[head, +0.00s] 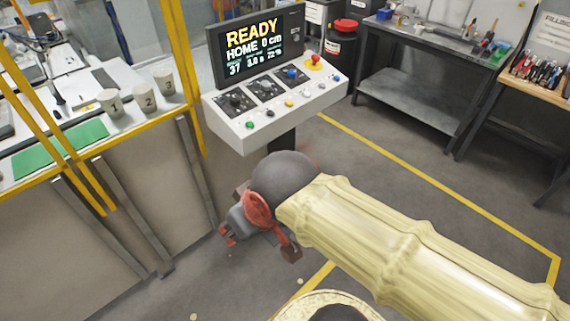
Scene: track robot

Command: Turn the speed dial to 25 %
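The control console (228,122) stands ahead with a sloped white panel. Three black plates on it carry a left black knob (235,99), a middle black knob (265,88) and a blue knob (291,74). Their labels are too small to read, so I cannot tell which is the speed dial. The screen (262,45) reads READY, HOME 0 cm, with a small lower row that seems to end in about 72 %. My gripper (258,240) hangs low in front of the console, apart from it. My wrist partly hides it, so its opening is unclear.
A red emergency button (315,60) and several small coloured buttons share the panel. A yellow-framed cell (182,65) with numbered cups (143,96) stands at left. A metal workbench (410,95) is at right. Floor between console and workbench is clear.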

